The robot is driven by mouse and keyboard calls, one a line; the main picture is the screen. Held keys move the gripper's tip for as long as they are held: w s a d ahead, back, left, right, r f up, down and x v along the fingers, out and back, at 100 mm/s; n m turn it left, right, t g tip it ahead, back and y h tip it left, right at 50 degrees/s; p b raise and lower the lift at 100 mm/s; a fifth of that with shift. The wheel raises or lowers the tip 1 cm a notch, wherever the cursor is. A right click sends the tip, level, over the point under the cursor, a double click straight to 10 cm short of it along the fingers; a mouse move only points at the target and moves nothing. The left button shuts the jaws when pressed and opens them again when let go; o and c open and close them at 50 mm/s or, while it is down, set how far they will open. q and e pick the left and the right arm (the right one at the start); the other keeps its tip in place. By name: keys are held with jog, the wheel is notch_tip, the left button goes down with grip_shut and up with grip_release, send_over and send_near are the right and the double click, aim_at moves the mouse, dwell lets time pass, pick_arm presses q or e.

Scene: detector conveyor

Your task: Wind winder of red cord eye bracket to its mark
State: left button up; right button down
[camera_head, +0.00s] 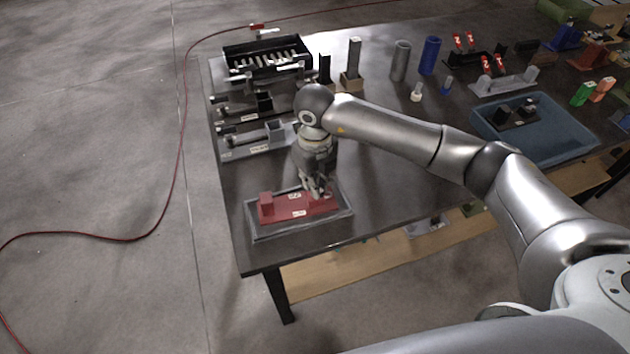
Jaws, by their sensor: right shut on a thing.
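The red bracket (290,206) lies in a grey tray (262,229) near the front left corner of the table. It has a raised red block at its left end and small white labels on it. My right gripper (319,192) points down over the right end of the red bracket and is shut on a part there. That part, likely the winder, is mostly hidden by the fingers, and I cannot make out its mark. My left gripper is not in view.
Grey fixtures (250,140) and a black rack (265,57) stand behind the tray. Grey and blue cylinders (430,55) stand at the back. A blue bin (565,135) is at the right. A red cable (183,120) runs along the floor at left.

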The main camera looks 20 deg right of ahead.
dwell(0.6)
jog(key=c, duration=1.5)
grip_release()
jog(key=shift+c, duration=0.2)
jog(key=shift+r, duration=0.1)
notch_tip(320, 180, up, 12)
